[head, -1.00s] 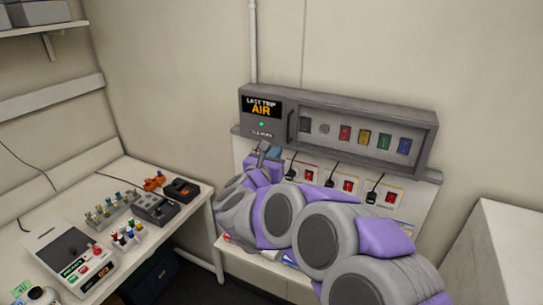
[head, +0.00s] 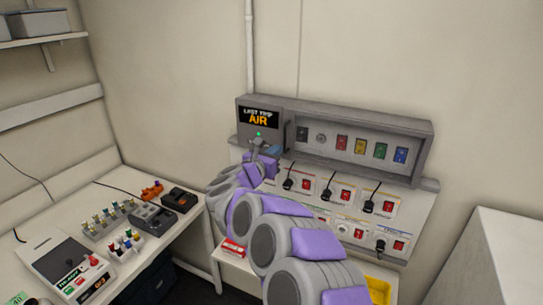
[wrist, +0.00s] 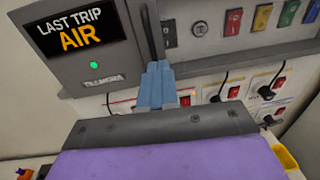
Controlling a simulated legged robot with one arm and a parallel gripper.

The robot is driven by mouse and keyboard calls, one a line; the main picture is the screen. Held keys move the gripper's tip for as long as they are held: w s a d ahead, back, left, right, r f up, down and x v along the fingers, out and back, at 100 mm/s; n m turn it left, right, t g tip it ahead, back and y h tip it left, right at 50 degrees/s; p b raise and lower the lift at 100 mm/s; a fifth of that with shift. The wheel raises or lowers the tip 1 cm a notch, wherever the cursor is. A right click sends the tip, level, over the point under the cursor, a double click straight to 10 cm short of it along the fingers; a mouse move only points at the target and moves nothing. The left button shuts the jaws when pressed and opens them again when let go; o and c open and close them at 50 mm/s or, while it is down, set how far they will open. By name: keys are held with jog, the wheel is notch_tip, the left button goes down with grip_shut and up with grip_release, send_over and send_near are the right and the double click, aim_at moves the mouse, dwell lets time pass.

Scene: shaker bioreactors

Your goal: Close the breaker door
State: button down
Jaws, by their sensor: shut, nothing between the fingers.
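The grey breaker box (head: 426,150) is mounted on the wall above a white sloped panel. Its left part is a grey front (head: 245,142) with a "LAST TRIP AIR" display (head: 259,117) and a green light; it also shows in the wrist view (wrist: 95,72). A dark upright handle (wrist: 149,36) is at this front's right edge. The recess to the right is uncovered, showing colored breaker switches (head: 360,146). My gripper (head: 272,151) is shut and empty. In the wrist view its blue fingers (wrist: 156,84) overlap the handle's lower end; contact cannot be told.
Below the box, the sloped panel has plugs with black cords and red switches (head: 346,195). A yellow tray (head: 378,290) is at lower right. A side table (head: 190,222) with small devices stands left. A white block (head: 490,262) is at right.

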jog(key=shift+m+h, duration=0.3)
jog(key=w, duration=0.5)
jog(key=shift+w+d+r, duration=0.1)
jog(key=shift+w+r, duration=0.2)
jog(key=shift+r, duration=0.1)
